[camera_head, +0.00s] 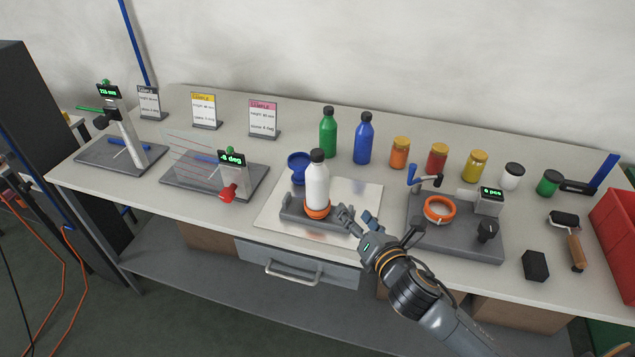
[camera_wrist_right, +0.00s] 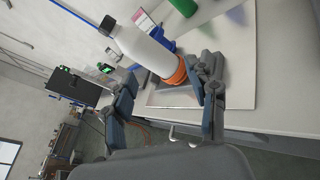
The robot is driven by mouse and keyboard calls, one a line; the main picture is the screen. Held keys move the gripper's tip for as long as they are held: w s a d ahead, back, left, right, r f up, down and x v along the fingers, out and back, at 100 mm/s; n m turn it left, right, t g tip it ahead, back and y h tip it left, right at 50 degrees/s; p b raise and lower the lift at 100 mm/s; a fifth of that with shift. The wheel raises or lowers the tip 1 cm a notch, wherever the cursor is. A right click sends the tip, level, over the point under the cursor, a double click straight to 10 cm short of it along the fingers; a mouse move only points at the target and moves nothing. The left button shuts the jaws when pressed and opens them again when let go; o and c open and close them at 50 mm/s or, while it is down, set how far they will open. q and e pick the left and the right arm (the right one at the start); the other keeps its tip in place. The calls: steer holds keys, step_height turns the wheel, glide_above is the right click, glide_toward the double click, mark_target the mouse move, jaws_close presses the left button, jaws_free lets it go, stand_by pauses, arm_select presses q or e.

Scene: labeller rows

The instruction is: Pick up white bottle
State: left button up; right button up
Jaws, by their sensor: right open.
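The white bottle (camera_head: 317,186) has a black cap and stands upright in an orange ring (camera_head: 316,210) on a grey fixture on a metal plate. In the right wrist view the white bottle (camera_wrist_right: 147,47) lies tilted across the picture, with the orange ring (camera_wrist_right: 177,76) at its base. My right gripper (camera_head: 357,217) is just right of the bottle's lower part, open and empty. In the right wrist view its fingers (camera_wrist_right: 165,92) are spread, with the bottle beyond and between them. My left gripper is out of view.
A green bottle (camera_head: 328,134) and a blue bottle (camera_head: 364,140) stand behind. Several small jars line the back right. A grey station with an orange ring (camera_head: 439,209) is to the right. A blue funnel-like piece (camera_head: 298,166) sits behind the white bottle. A red bin (camera_head: 616,225) stands far right.

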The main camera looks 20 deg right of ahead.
mark_target(321, 158)
step_height(321, 158, up, 6)
steer(key=w+a+r+n+t+y, duration=0.1)
steer(key=w+a+n+t+y, duration=0.15)
steer(key=n, duration=0.55)
steer(key=shift+g, duration=0.35)
steer(key=w, duration=0.2)
steer(key=w+a+p, duration=0.1)
steer(key=w, duration=0.2)
steer(key=w+p, duration=0.1)
steer(key=w, duration=0.1)
steer(key=shift+w+a+f, duration=0.15)
steer(key=shift+w+f, duration=0.05)
steer(key=shift+f, duration=0.05)
steer(key=shift+w+r+p, duration=0.1)
steer(key=shift+w+p, duration=0.35)
steer(key=shift+w, duration=0.05)
steer(key=w+p, duration=0.1)
steer(key=w, duration=0.2)
steer(key=shift+w+a, duration=0.1)
steer(key=shift+w, duration=0.1)
steer(key=shift+w+a, duration=0.15)
steer(key=shift+w, duration=0.35)
steer(key=c, duration=1.2)
